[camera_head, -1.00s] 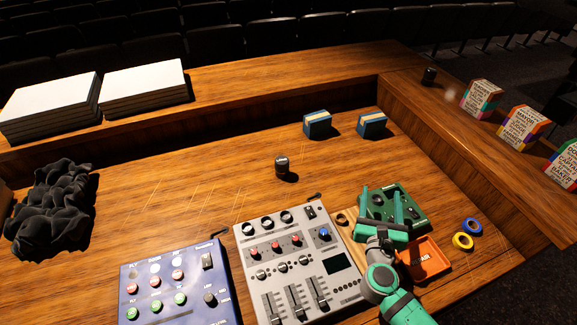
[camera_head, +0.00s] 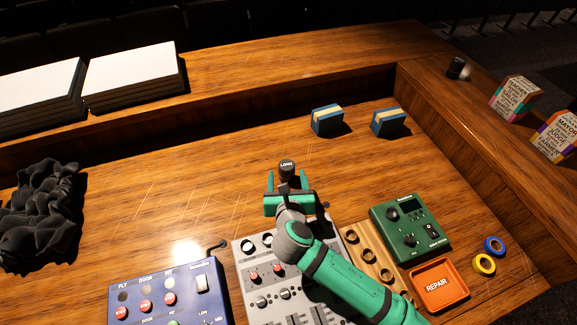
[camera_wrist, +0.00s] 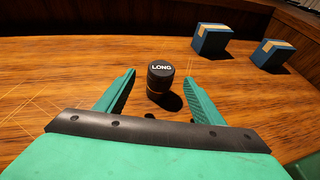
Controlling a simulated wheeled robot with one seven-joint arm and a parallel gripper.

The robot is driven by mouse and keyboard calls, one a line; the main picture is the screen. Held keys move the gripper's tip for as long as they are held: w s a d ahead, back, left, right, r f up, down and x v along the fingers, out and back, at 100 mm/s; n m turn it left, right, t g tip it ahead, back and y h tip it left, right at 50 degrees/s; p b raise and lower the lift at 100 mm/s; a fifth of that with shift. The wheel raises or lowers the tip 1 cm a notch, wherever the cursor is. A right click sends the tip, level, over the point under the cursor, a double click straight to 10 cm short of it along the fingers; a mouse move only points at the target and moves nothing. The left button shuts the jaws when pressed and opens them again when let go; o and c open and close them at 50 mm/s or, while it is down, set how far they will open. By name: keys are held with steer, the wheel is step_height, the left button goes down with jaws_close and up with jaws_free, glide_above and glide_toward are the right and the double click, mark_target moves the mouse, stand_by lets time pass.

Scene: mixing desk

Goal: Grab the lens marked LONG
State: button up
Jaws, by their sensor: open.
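The lens marked LONG (camera_head: 287,168) is a small black cylinder with white lettering on its top. It stands upright on the wooden desk, beyond the grey mixer. It also shows in the wrist view (camera_wrist: 160,79), standing a little beyond and between my two fingers. My gripper (camera_head: 287,181) is open and empty, with its fingers pointing at the lens. In the wrist view my gripper (camera_wrist: 160,92) has one finger on each side of the lens's line, with gaps on both sides. I see no contact.
Two blue boxes (camera_head: 327,121) (camera_head: 387,122) stand behind right. A grey mixer (camera_head: 262,290) and a blue panel (camera_head: 165,295) lie in front. A green device (camera_head: 411,225), an orange REPAIR tray (camera_head: 439,308) and tape rolls (camera_head: 484,264) are at right. Another dark cylinder (camera_head: 455,68) stands on the raised ledge.

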mark_target(287, 173)
steer(key=shift+w+a+f, duration=0.25)
steer(key=shift+w+f, duration=0.05)
steer(key=shift+w, duration=0.1)
steer(key=shift+w+d+f, duration=0.1)
steer(key=shift+w+f, duration=0.05)
steer(key=shift+w, duration=0.1)
steer(key=shift+w+d+f, duration=0.25)
steer(key=shift+d, duration=0.35)
steer(key=shift+w+f, duration=0.25)
steer(key=w+f, duration=0.1)
steer(key=w+a+f, duration=0.1)
steer(key=w, duration=0.1)
steer(key=shift+w+f, duration=0.15)
steer(key=shift+w, duration=0.35)
steer(key=c, duration=1.4)
